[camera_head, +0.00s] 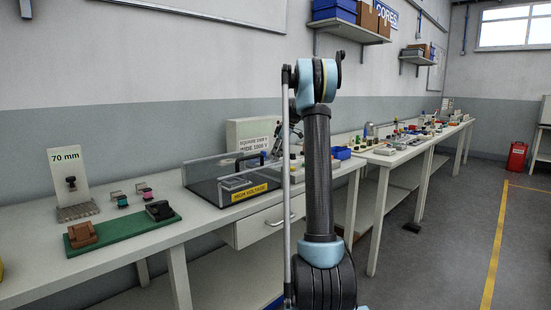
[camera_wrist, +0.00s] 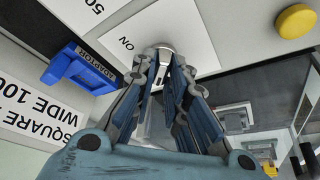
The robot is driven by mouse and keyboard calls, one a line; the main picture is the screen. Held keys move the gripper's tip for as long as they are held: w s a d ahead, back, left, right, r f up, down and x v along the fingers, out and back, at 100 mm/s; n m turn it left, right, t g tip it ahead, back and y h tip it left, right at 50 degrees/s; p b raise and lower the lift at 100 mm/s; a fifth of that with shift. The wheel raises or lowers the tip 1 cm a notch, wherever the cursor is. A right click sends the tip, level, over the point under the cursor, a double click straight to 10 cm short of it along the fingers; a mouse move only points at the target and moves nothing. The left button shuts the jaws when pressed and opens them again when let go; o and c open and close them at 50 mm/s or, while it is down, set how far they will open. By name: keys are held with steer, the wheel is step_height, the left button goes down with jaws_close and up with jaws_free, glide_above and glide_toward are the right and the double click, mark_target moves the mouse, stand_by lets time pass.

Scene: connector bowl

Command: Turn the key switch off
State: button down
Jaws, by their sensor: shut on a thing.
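In the wrist view, the key switch (camera_wrist: 163,47) is a round, pale metal piece on a white panel, with the word "ON" printed to its left. My gripper (camera_wrist: 163,69) points at it, with its fingertips at the switch and shut on its key. The fingers hide most of the key, so I cannot make out its exact angle. In the head view, my gripper (camera_head: 283,137) is partly hidden behind my arm, close to the bench, and the key switch cannot be made out.
A blue adaptor (camera_wrist: 80,68) and a yellow button (camera_wrist: 297,21) flank the switch. A clear high-voltage cover (camera_head: 215,178) stands left of my arm on the bench. A green board (camera_head: 125,232) with brown and black blocks lies farther left.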

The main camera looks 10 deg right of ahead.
steer(key=shift+w+d, duration=0.2)
steer(key=c, duration=1.6)
jaws_free()
steer(key=shift+f, duration=0.1)
steer(key=shift+a, duration=0.1)
steer(key=shift+s, duration=0.1)
steer(key=v, duration=1.2)
